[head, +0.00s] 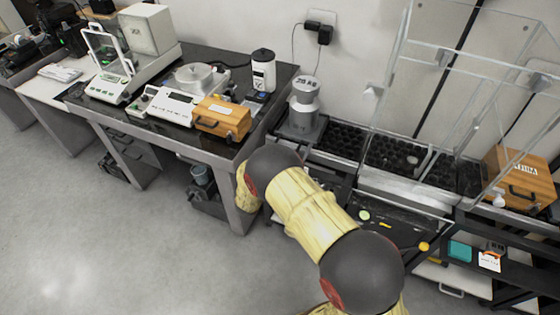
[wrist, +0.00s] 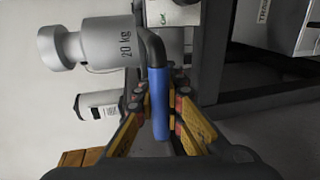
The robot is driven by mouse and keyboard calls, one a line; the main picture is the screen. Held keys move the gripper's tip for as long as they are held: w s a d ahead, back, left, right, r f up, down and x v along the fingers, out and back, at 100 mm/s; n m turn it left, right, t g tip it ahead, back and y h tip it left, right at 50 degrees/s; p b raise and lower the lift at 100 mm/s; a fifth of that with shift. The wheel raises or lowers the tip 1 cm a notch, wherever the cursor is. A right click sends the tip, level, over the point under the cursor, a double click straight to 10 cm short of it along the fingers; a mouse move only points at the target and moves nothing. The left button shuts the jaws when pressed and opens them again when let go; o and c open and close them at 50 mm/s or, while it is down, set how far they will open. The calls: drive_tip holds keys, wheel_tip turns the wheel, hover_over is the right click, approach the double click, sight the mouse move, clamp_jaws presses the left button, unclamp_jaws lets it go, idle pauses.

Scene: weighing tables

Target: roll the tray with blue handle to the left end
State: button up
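A blue handle (wrist: 159,103) on a bent black bar stands between the two fingers of my gripper (wrist: 160,92) in the wrist view. The fingers are close on either side of it; whether they press on it is unclear. A silver 20 kg weight (wrist: 105,43) lies sideways in that picture, beside the bar. In the head view the weight (head: 304,104) stands upright at the left end of a dark roller bed (head: 345,142). The tray's body cannot be made out clearly. My arm hides the handle and gripper in the head view.
A dark table (head: 225,150) at left holds a wooden box (head: 222,118), a scale and a white canister (head: 263,71). Clear panels (head: 440,75) stand over the bed. Another wooden box (head: 522,180) is at right. Floor at lower left is clear.

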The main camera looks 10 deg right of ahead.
drive_tip(key=shift+o, duration=1.3)
drive_tip(key=shift+s, duration=0.15)
drive_tip(key=v, duration=1.2)
drive_tip(key=shift+f, duration=0.1)
